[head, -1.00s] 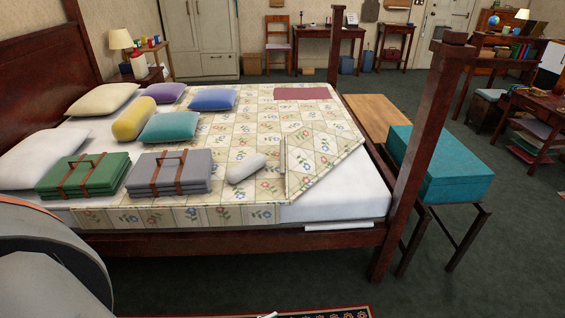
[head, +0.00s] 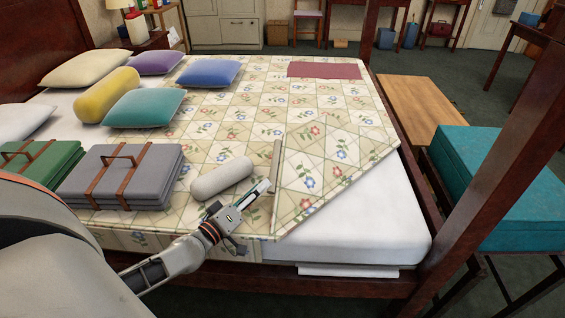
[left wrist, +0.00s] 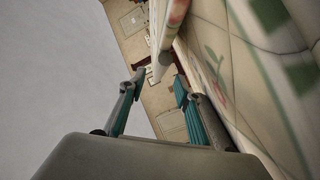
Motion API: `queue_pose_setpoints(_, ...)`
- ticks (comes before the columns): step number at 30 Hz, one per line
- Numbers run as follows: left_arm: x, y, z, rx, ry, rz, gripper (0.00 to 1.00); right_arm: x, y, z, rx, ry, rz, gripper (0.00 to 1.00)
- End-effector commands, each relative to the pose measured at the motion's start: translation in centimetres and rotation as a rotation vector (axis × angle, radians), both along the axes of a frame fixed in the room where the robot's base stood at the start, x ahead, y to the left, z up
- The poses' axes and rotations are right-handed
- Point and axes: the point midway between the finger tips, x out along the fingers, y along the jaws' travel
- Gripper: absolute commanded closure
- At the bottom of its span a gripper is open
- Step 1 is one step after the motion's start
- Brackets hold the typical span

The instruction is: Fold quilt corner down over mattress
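The floral patchwork quilt (head: 245,125) covers much of the bed. At its near right corner a flap (head: 325,165) has a slanting edge, leaving the white mattress (head: 365,215) bare there. A narrow beige strip (head: 276,180) stands along the flap's left side. My left gripper (head: 265,187) is just left of this strip, above the quilt. In the left wrist view its teal-padded fingers (left wrist: 158,90) are apart, with a pale edge beyond them and patterned cloth at right. I cannot tell whether it touches the strip. My right gripper is not in view.
A grey bolster (head: 222,177) lies beside my left gripper. A grey strapped bundle (head: 122,178), a green one (head: 40,165) and several pillows lie further left. A dark wooden bedpost (head: 505,150) rises at right, with a teal box (head: 510,190) beyond it.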

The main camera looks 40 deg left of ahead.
Motion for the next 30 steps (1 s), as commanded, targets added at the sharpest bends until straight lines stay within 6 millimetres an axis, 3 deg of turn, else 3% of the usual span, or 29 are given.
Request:
queue_pose_setpoints(7,1.5,0.7,0.2,-0.024,-0.007,0.016,0.67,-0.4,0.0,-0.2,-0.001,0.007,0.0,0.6)
queue_pose_setpoints(21,7.5,0.6,0.1,-0.022,-0.005,0.015,0.67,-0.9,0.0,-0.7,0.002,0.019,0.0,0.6)
queue_pose_setpoints(30,8.2,0.6,0.1,-0.021,-0.004,0.013,0.67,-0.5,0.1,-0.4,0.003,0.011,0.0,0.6)
